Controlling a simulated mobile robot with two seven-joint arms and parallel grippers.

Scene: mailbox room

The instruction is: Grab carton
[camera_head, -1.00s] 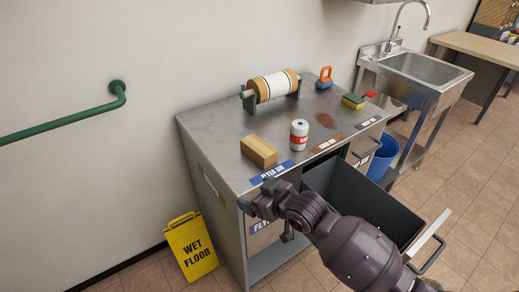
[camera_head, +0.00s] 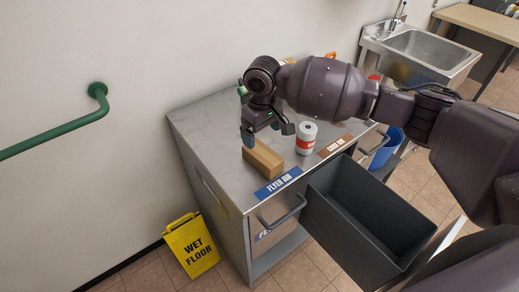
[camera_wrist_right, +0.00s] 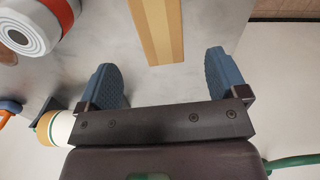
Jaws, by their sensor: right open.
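The carton (camera_head: 264,160) is a small tan box lying on the grey metal counter (camera_head: 205,135), near its left front part. My right gripper (camera_head: 268,134) is open and empty, just above and behind the carton in the head view. In the right wrist view the carton (camera_wrist_right: 158,28) shows at the top, between the lines of the two blue fingertips (camera_wrist_right: 163,80) but beyond them. No contact shows. My left gripper is not in view.
A white and red can (camera_head: 306,138) stands on the counter right beside the carton. An open, empty dark drawer (camera_head: 370,215) juts from the counter's front. A yellow wet floor sign (camera_head: 191,246) stands at the left. A sink (camera_head: 415,55) is at the back right.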

